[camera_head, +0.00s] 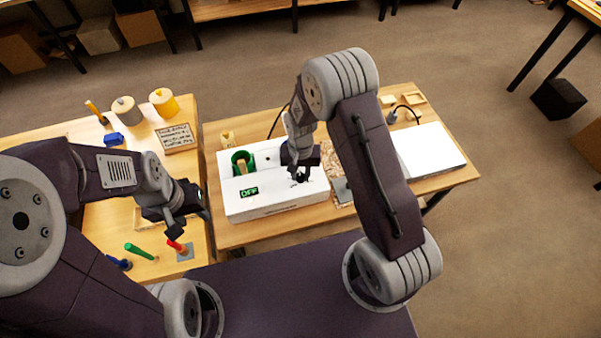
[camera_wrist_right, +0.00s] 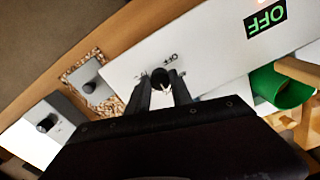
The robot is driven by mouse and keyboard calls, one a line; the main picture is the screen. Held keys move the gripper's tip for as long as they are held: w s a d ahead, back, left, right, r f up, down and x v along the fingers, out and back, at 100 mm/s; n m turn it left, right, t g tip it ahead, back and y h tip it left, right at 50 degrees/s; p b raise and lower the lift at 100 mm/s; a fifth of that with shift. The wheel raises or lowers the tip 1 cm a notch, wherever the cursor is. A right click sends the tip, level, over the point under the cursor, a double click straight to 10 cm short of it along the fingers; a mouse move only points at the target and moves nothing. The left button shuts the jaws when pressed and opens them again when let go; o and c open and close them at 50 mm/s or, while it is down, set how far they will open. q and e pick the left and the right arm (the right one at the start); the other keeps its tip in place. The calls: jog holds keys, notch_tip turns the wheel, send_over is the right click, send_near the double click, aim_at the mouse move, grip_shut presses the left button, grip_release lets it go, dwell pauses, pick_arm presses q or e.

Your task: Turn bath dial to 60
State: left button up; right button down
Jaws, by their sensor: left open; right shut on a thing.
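The bath is a white box (camera_head: 275,205) on the middle bench, with a green-lettered display (camera_head: 249,192) reading OFF. The display also shows in the right wrist view (camera_wrist_right: 266,16). The bath dial (camera_wrist_right: 161,78) is a small dark knob on the white face, with a printed OFF mark beside it. My right gripper (camera_head: 300,177) is over the right part of the bath, its fingers shut on the dial in the right wrist view (camera_wrist_right: 164,92). My left gripper (camera_head: 188,226) is open and empty above the left bench, near a red-handled tool (camera_head: 177,246).
A green pot (camera_head: 243,157) sits in the bath's left part. Right of the bath are a grey block with another knob (camera_wrist_right: 90,66) and a white flat device (camera_head: 430,150). The left bench holds a green-handled tool (camera_head: 139,251), spools and a written sign (camera_head: 176,138).

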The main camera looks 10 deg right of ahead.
aim_at(301, 176)
jog(key=m, duration=0.5)
jog(key=shift+w+r+m, duration=0.1)
jog(key=shift+w+m, duration=0.05)
jog(key=shift+m, duration=0.15)
jog(key=m, duration=0.5)
jog(key=shift+m, duration=0.3)
jog(key=c, duration=1.1)
grip_release()
jog(key=shift+c, duration=0.2)
notch_tip(301, 176, up, 9)
jog(key=shift+b, duration=0.35)
